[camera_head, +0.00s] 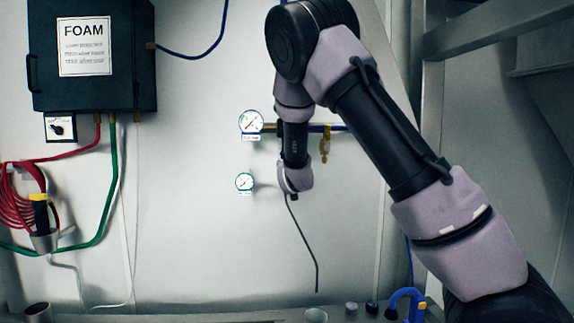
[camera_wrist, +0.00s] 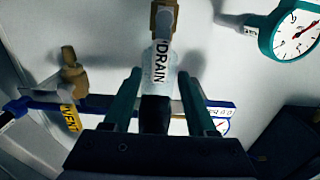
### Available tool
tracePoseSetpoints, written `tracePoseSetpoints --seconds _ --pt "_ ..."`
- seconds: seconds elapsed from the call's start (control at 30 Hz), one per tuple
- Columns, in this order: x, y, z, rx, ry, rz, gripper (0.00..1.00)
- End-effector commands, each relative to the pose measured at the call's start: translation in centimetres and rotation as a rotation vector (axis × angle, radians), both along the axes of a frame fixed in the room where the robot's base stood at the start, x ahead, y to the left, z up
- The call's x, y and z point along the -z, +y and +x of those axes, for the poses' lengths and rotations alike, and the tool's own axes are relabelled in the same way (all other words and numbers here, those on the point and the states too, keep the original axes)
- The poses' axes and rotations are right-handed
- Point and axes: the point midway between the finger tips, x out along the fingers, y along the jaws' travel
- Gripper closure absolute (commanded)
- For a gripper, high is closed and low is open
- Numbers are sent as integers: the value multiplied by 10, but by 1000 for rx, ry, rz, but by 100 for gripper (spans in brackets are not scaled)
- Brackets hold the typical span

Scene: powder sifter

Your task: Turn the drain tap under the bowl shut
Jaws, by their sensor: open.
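In the wrist view, the brass drain tap (camera_wrist: 162,18) is at the top edge, partly cut off by the frame. A white tag reading DRAIN (camera_wrist: 160,62) hangs over a pale, clear-looking bowl (camera_wrist: 148,85) just below it in the picture. My gripper (camera_wrist: 160,74) is open, with one dark green finger on each side of the bowl's line. The tap appears beyond the fingertips, and I see no grip on it. Contact with the bowl cannot be told. In the head view my arm covers the tap and bowl, and the gripper's fingers are hidden.
A brass vent tap (camera_wrist: 73,72) with a yellow VENT tag (camera_wrist: 70,117) is left of the fingers on the blue pipe (camera_wrist: 95,103). A teal-rimmed gauge (camera_wrist: 292,32) is at the upper right. The FOAM box (camera_head: 95,60) and red hose (camera_head: 15,205) are well left.

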Motion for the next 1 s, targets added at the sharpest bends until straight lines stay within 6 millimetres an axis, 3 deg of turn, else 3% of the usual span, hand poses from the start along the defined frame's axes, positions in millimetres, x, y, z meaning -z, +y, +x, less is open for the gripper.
tracePoseSetpoints --seconds 0.13,0.43,0.5,0.6,1.0 --pt "0 -1 11 1 0 -1 43" --pt "0 0 13 0 1 0 43" --pt "0 0 13 0 1 0 69" --pt "0 0 12 0 1 0 100" --pt "0 0 12 0 1 0 100"
